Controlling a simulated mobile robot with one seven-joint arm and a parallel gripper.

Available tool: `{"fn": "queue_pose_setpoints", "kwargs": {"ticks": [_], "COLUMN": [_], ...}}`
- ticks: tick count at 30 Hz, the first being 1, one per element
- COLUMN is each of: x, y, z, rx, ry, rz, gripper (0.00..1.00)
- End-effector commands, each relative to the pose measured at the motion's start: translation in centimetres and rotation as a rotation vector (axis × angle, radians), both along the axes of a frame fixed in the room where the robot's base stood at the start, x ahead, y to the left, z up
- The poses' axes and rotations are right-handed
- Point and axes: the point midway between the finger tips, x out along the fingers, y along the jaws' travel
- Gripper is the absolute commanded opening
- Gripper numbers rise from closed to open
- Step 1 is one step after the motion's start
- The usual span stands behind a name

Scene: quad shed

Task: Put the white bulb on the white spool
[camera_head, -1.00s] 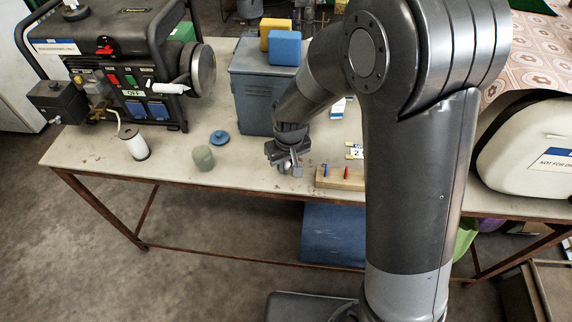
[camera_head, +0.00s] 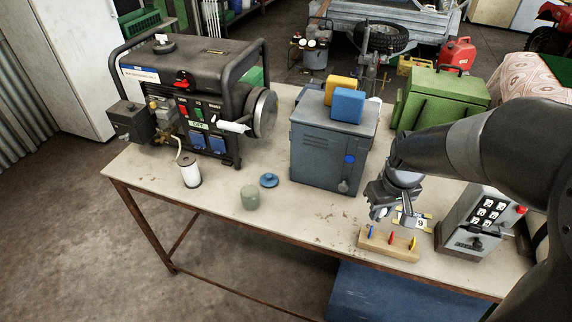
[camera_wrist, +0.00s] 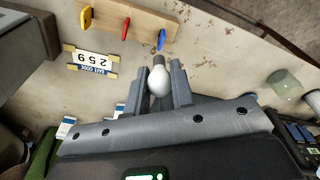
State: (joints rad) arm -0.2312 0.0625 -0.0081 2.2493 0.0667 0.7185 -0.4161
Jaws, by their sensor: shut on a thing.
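My gripper (camera_head: 380,212) is above the right part of the bench, just behind the wooden peg block. In the wrist view my gripper (camera_wrist: 159,85) is shut on the white bulb (camera_wrist: 159,80), which sits between the two fingers with its dark narrow end pointing outward. In the head view the bulb is too small and covered to make out clearly. The white spool (camera_head: 191,174) stands upright at the left of the bench in front of the generator, well to the left of my gripper. A white rounded thing, perhaps the spool, shows at the right edge of the wrist view.
A green-grey jar (camera_head: 250,197) and a blue lid (camera_head: 269,180) lie between spool and gripper. A tall grey metal box (camera_head: 328,155) bearing yellow and blue blocks stands behind. The peg block (camera_head: 389,244) is close by. The generator (camera_head: 200,95) stands behind the spool.

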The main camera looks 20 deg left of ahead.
Motion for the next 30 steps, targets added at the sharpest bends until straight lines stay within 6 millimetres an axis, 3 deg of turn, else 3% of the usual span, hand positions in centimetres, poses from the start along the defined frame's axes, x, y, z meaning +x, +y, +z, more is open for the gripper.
{"fn": "queue_pose_setpoints", "kwargs": {"ticks": [4,7,15,20,24,30], "x": [1.2,2.8,5.5,4.7,2.8,0.4], "y": [2.2,5.6,19.7,28.2,35.6,44.1], "z": [0.7,1.6,4.9,6.6,8.0,9.4], "rx": [0.000,0.000,0.001,0.000,0.000,-0.001], "ry": [-0.001,-0.002,-0.002,-0.003,-0.002,-0.002], "rz": [0.041,0.102,0.329,0.462,0.575,0.691], "gripper": [0.09,0.09,0.09,0.09,0.09,0.09]}}
